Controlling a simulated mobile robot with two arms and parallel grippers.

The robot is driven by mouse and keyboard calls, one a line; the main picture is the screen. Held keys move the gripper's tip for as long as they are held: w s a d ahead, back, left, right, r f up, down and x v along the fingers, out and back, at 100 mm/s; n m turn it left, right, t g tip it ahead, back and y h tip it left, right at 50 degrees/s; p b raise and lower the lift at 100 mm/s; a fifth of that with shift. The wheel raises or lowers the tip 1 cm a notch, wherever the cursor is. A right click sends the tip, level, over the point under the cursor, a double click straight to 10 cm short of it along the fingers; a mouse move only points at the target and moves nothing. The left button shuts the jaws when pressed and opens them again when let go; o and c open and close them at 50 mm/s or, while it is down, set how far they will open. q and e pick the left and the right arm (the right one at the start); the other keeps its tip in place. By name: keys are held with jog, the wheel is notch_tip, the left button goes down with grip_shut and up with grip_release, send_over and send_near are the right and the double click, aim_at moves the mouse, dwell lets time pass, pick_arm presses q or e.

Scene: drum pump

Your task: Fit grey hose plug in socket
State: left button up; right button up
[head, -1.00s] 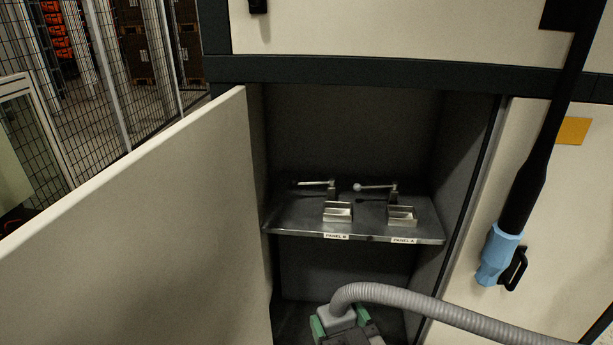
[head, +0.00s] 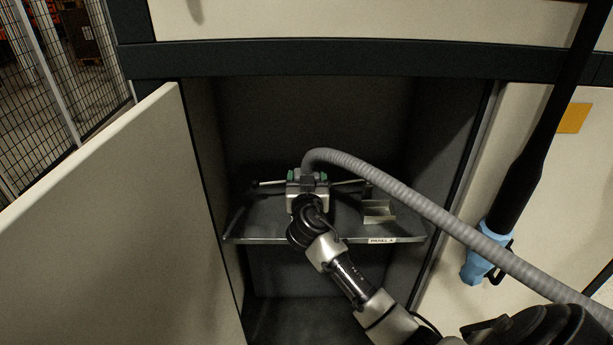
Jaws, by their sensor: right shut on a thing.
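The grey hose (head: 410,197) arcs from the lower right to my right gripper (head: 307,177). The gripper's green fingers are shut on the grey hose plug at the hose's end; the plug is mostly hidden by my gripper. The gripper is over the left part of the metal shelf (head: 270,230) inside the open cabinet. It hides the left socket and its label. The right socket (head: 379,211), a small open metal box above the label PANEL A, shows empty. Whether the plug touches the left socket cannot be told. My left gripper is not in view.
Lever clamps stand behind the sockets; the left handle (head: 268,184) shows beside my gripper. The open cabinet door (head: 110,230) stands on the left. A black hose with a blue connector (head: 482,255) hangs on the right. The space below the shelf is clear.

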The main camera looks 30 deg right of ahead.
jog(key=shift+f, duration=0.35)
jog(key=shift+f+b, duration=0.85)
notch_tip(320, 180, down, 2)
jog(key=shift+b, duration=1)
notch_tip(320, 180, down, 3)
jog(key=b, duration=0.3)
jog(key=shift+r, duration=0.15)
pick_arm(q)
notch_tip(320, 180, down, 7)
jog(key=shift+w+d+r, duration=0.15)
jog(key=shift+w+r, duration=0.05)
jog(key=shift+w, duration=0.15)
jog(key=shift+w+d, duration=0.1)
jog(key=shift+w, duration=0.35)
pick_arm(e)
jog(key=shift+s, duration=0.1)
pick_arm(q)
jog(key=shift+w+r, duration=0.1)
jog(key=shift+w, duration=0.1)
